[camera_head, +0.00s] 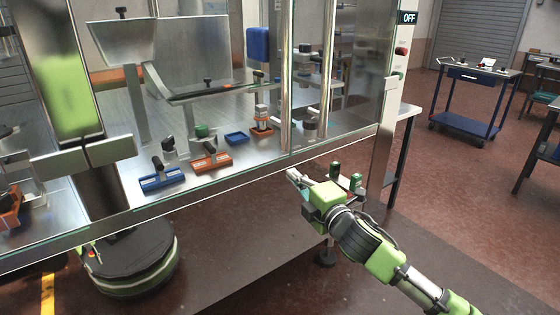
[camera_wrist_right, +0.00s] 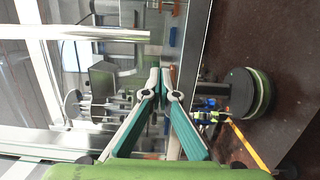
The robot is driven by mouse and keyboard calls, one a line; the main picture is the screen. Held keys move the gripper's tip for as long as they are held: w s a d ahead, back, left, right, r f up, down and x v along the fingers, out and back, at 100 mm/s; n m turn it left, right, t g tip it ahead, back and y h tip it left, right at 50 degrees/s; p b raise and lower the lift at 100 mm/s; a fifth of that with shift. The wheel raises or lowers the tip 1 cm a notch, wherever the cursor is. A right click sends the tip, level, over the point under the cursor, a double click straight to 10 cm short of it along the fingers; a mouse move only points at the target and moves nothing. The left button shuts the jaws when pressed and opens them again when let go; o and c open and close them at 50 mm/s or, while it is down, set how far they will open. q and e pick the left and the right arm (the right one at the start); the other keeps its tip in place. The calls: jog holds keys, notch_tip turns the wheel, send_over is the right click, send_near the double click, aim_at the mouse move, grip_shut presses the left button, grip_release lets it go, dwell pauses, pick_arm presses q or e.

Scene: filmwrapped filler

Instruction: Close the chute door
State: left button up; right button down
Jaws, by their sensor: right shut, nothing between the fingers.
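The chute door cannot be told apart for certain. The cabinet front has clear panels, with two upright metal bars, a left bar (camera_head: 287,80) and a right bar (camera_head: 328,75). Behind the panels is a metal hopper (camera_head: 125,42) with a sloping chute (camera_head: 215,92). My right gripper (camera_head: 294,176) is in front of the cabinet's lower front edge, below the bars and apart from them. In the right wrist view its fingers (camera_wrist_right: 165,74) are together with nothing between them. A shiny metal bar (camera_wrist_right: 95,33) crosses the upper left there. My left gripper is not seen.
Inside the cabinet are a blue-based tool (camera_head: 162,180), an orange-based tool (camera_head: 211,161) and a small blue tray (camera_head: 236,138). A frame post (camera_head: 384,140) stands right of my right gripper. A blue cart (camera_head: 470,100) is at the back right, with open floor before it.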

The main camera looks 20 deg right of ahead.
jog(key=w+a+p, duration=0.1)
jog(key=w, duration=0.7)
jog(key=shift+w+a, duration=0.2)
jog(key=shift+a, duration=0.15)
jog(key=shift+d, duration=0.1)
